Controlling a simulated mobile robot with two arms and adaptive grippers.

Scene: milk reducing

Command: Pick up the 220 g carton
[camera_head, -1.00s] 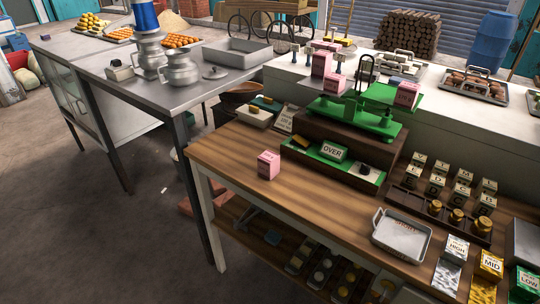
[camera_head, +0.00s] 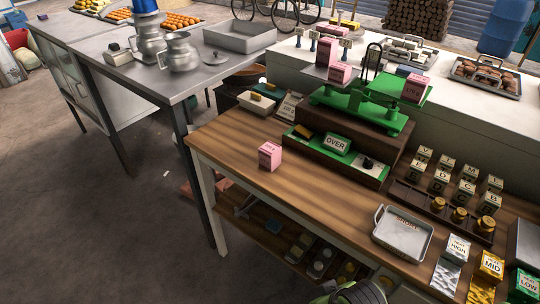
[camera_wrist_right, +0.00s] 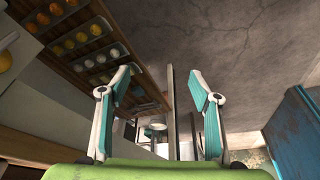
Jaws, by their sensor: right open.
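A pink carton (camera_head: 269,155) stands alone on the wooden table near its left end. More pink carton shows at the left pan (camera_head: 340,74) of the green balance scale (camera_head: 362,110), and another pink carton (camera_head: 414,88) is on the right pan. The carton labels are too small to read surely, so I cannot tell which is 220 g. My right gripper (camera_wrist_right: 160,97) is open and empty in the wrist view, with no carton between its fingers. In the head view only a green and dark part of my arm shows at the bottom edge. My left gripper is not in view.
The wooden table (camera_head: 318,190) has free room around the lone carton. A metal tray (camera_head: 402,234) lies at its front right, near coloured boxes (camera_head: 488,265). Lettered blocks (camera_head: 455,180) and brass weights (camera_head: 460,214) stand at the right. A steel counter (camera_head: 130,75) is at the left.

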